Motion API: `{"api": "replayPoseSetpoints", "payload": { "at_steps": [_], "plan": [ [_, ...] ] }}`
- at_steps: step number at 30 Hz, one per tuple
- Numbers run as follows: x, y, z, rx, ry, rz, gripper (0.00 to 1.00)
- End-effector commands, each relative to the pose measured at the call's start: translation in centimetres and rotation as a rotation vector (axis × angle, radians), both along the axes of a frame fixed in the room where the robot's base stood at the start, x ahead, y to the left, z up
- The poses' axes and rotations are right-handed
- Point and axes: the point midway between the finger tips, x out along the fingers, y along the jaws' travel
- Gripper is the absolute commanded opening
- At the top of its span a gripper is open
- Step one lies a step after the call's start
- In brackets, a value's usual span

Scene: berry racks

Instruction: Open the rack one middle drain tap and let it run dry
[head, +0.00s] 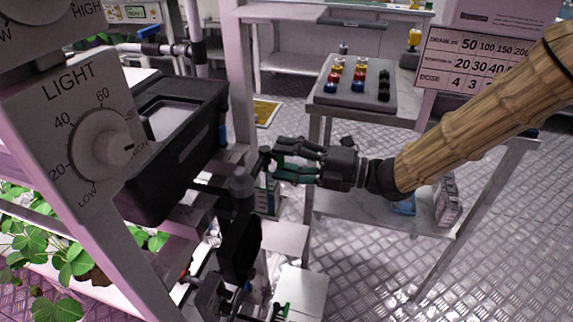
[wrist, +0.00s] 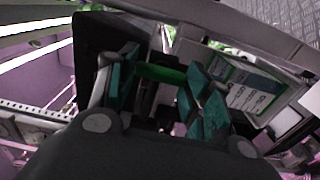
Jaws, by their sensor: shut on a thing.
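My gripper (head: 268,164) reaches in from the right at the post of the rack, beside the black tank (head: 185,150). In the wrist view my gripper (wrist: 160,92) has its teal-padded fingers on both sides of a green bar (wrist: 162,73), which looks like the tap's handle. The fingers are closed on it. The tap's body and outlet are mostly hidden behind the fingers, and I cannot tell how far the handle is turned. No running water is visible.
A light dial (head: 105,155) is on the panel at the left, with leafy plants (head: 65,255) below. A labelled white box (wrist: 255,90) is close to the fingers. Open tread-plate floor lies at the right.

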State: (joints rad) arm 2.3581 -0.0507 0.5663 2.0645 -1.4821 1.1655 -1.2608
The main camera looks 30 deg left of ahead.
Motion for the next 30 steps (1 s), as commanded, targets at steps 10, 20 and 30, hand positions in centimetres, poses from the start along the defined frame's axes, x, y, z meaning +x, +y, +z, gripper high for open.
{"api": "replayPoseSetpoints", "payload": {
  "at_steps": [10,20,30],
  "plan": [
    [-0.04,-0.02,-0.07,0.004,-0.022,0.001,0.26],
    [-0.03,-0.01,-0.06,0.004,-0.021,0.001,0.71],
    [0.01,-0.09,-0.02,0.005,-0.02,0.0,0.71]
  ]
}}
